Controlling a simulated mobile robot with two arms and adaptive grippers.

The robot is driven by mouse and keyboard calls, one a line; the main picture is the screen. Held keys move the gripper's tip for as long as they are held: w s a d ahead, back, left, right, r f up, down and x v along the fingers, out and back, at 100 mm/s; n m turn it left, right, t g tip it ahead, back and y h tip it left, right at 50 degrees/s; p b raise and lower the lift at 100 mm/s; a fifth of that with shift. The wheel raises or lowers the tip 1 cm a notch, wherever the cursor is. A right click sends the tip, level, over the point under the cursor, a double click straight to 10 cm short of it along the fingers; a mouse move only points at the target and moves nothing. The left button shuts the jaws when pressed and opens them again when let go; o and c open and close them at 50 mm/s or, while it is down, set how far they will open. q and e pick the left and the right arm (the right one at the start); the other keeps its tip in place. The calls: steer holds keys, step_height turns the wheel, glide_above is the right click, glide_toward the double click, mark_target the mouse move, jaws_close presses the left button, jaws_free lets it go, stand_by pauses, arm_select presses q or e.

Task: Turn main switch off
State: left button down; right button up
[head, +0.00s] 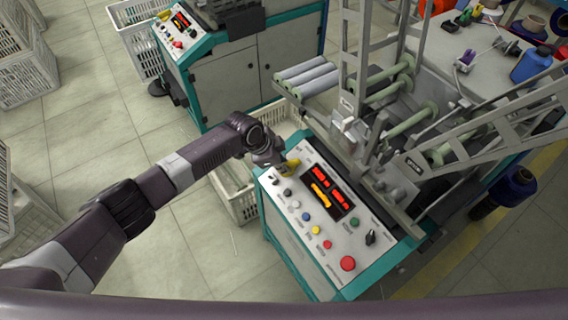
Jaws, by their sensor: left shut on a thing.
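The control panel (306,241) is a pale sloped face with a teal edge on the near machine. My left gripper (283,169) is at the panel's upper left corner, shut on the main switch (292,163). The display (328,194) on the panel is lit with red and orange digits. My right gripper is not in view.
Several coloured buttons line the panel, with a red mushroom button (347,263) and a black rotary knob (370,238) at its lower right. The machine's frame and rollers (306,76) rise behind. A pale crate (238,200) stands left of the cabinet.

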arm_select(q)
steer(key=n+p, duration=0.3)
steer(key=n, duration=0.3)
steer(key=shift+r+n, duration=0.15)
steer(key=shift+n, duration=0.15)
steer(key=shift+w+n+p, duration=0.15)
steer(key=shift+n+p, duration=0.85)
steer(key=shift+n, duration=1.2)
steer(key=c, duration=1.9)
jaws_free()
steer(key=shift+c, duration=0.2)
steer(key=shift+a, duration=0.1)
steer(key=shift+s+a+r, duration=0.2)
steer(key=shift+a+r, duration=0.05)
steer(key=shift+r, duration=0.3)
steer(key=v, duration=1)
steer(key=shift+r, duration=0.25)
